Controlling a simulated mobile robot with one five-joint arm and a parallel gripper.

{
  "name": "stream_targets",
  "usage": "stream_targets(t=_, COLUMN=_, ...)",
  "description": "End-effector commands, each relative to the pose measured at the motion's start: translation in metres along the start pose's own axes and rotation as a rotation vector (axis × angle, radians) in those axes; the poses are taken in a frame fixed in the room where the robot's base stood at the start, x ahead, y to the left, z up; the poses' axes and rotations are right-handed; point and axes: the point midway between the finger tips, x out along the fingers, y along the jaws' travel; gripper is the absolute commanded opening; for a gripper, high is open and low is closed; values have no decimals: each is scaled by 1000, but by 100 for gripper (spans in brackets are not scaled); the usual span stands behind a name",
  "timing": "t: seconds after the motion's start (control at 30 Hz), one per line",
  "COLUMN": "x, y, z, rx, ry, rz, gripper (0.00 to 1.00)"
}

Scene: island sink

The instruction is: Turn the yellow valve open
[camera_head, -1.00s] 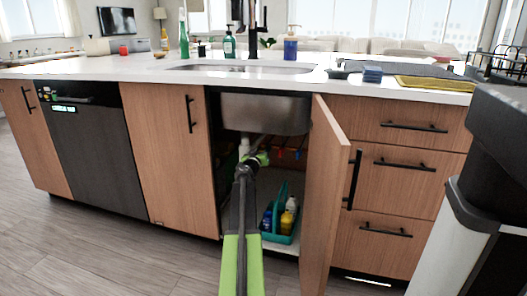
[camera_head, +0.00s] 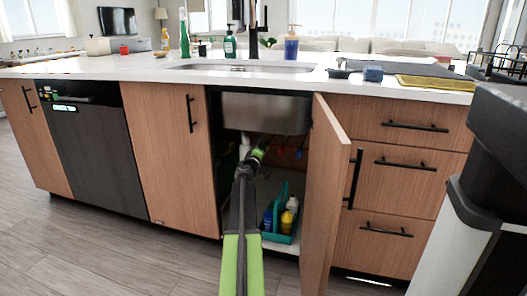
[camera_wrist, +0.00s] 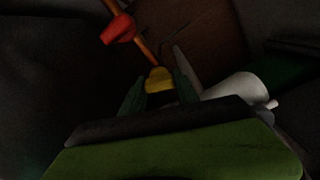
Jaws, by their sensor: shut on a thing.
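The yellow valve (camera_wrist: 159,79) shows in the wrist view on the end of a copper-coloured pipe. My gripper (camera_wrist: 158,88) has its two green fingers on either side of it and is shut on it. In the head view my gripper (camera_head: 258,154) reaches into the open cabinet under the sink, below the basin. The yellow valve cannot be made out there, as my gripper hides it. How far the valve is turned cannot be told.
A red valve (camera_wrist: 118,29) sits beside the yellow one. A white drain pipe (camera_head: 244,146) is close to my gripper's left. The open cabinet door (camera_head: 325,195) stands to the right. A teal caddy with bottles (camera_head: 282,236) is on the cabinet floor.

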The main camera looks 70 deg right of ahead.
Motion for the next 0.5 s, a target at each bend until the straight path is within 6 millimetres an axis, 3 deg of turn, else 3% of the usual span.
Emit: stream_targets(t=0.5, x=-1, y=-2, z=0, rx=-329, ry=1, rz=-1, gripper=0)
